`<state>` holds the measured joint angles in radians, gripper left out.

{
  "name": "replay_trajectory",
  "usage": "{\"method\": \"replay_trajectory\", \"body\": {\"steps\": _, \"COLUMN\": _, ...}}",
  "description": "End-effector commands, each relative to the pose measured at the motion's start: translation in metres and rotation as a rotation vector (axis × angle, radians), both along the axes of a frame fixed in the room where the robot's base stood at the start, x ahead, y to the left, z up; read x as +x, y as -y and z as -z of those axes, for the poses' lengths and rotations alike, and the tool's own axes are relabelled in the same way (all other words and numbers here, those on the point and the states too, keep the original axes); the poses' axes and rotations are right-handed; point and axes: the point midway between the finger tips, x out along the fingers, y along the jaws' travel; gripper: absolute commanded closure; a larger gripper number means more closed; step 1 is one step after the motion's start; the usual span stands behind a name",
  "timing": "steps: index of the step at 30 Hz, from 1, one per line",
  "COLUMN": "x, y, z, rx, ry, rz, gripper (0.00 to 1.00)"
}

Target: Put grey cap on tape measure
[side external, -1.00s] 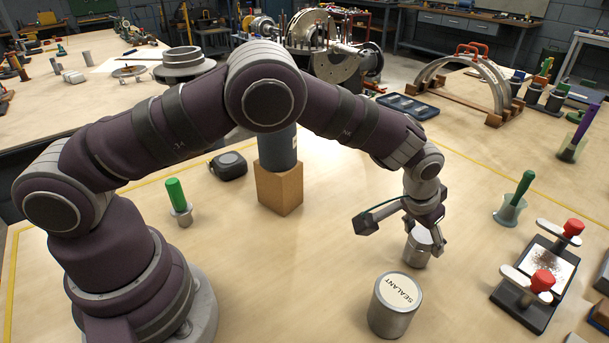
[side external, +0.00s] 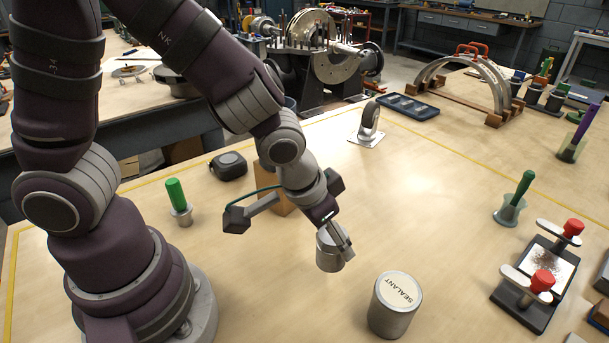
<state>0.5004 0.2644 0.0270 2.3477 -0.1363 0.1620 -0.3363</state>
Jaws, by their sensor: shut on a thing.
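My gripper (side external: 335,240) is shut on the grey cap (side external: 329,259), a short grey metallic cylinder. It appears to hold it upright, a little above the table, left of the sealant can. The far finger is partly hidden. The tape measure (side external: 228,166), a dark rounded case, lies on the table at the left, behind a green-handled tool. My gripper is to the right of the tape measure and nearer the camera, well apart from it.
A sealant can (side external: 395,305) stands right of my gripper. A wooden block (side external: 272,185) stands behind my wrist. The green-handled tool (side external: 178,203) is at the left, a caster wheel (side external: 369,125) at the back. The clamp fixture (side external: 535,285) is at right. The table's middle right is clear.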

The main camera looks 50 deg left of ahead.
Motion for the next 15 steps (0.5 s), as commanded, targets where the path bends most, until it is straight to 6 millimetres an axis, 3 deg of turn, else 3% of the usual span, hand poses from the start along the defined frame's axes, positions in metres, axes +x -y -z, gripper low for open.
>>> {"method": "replay_trajectory", "body": {"steps": 5, "x": 0.033, "y": -0.038, "z": -0.043, "rx": -0.014, "ry": 0.008, "rz": -0.076, "gripper": 0.93}}
{"method": "replay_trajectory", "body": {"steps": 9, "x": 0.054, "y": -0.082, "z": -0.090, "rx": -0.003, "ry": 0.014, "rz": -0.114, "gripper": 0.93}}
{"method": "replay_trajectory", "body": {"steps": 15, "x": 0.088, "y": -0.104, "z": -0.123, "rx": 0.008, "ry": 0.004, "rz": -0.211, "gripper": 0.93}}
